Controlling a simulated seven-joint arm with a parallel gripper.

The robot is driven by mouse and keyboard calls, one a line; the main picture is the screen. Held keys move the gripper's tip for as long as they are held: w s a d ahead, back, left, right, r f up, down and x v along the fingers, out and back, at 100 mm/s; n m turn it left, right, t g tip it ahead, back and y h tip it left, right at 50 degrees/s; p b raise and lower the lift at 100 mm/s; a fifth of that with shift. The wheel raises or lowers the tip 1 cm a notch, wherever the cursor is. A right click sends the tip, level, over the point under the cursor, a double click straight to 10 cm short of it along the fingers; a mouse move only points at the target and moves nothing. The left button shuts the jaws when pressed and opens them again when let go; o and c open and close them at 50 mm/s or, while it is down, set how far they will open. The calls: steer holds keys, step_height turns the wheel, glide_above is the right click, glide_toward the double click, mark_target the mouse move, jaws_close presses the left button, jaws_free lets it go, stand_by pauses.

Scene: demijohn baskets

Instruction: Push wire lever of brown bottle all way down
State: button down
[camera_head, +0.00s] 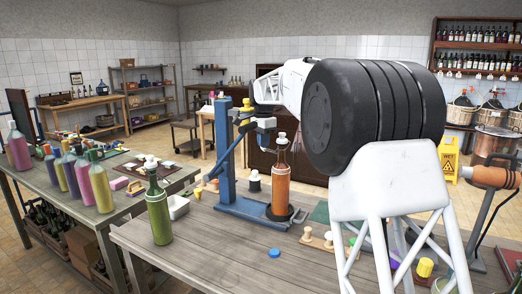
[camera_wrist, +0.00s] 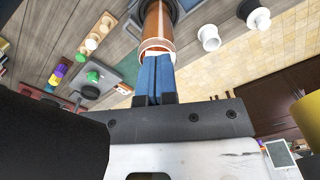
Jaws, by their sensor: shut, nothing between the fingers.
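The brown bottle (camera_head: 279,185) stands upright on the bench at the foot of a blue press stand (camera_head: 228,160), with a white stopper (camera_head: 281,139) at its top. In the wrist view the brown bottle (camera_wrist: 157,25) shows with its pale neck end towards me. My gripper (camera_wrist: 154,62) is shut and empty, its blue fingertips together and overlapping the bottle's top in that view. In the head view my gripper (camera_head: 266,126) is just left of and above the bottle top. The wire lever is too small to make out, and I cannot tell whether the fingers touch it.
A green bottle (camera_head: 159,212) with a white top stands at the bench's left corner. Wooden pegs (camera_head: 318,239) and a blue cap (camera_head: 274,253) lie right of and in front of the brown bottle. A black-and-white object (camera_head: 254,182) stands behind the stand. The bench front is mostly clear.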

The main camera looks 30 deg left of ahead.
steer(key=shift+s+a+f, duration=0.15)
steer(key=shift+f, duration=1)
steer(key=shift+s+a+f, duration=0.1)
steer(key=shift+a+f, duration=0.05)
steer(key=shift+f, duration=1)
stand_by(2.3)
steer(key=shift+f, duration=0.25)
steer(key=shift+d+f, duration=0.1)
steer(key=shift+f, duration=0.25)
steer(key=shift+w+f, duration=0.1)
steer(key=shift+f, duration=0.15)
stand_by(0.5)
steer(key=shift+r, duration=0.2)
steer(key=shift+w+d+r, duration=0.1)
steer(key=shift+r, duration=2)
steer(key=shift+w+d+r, duration=0.1)
steer(key=shift+r, duration=2)
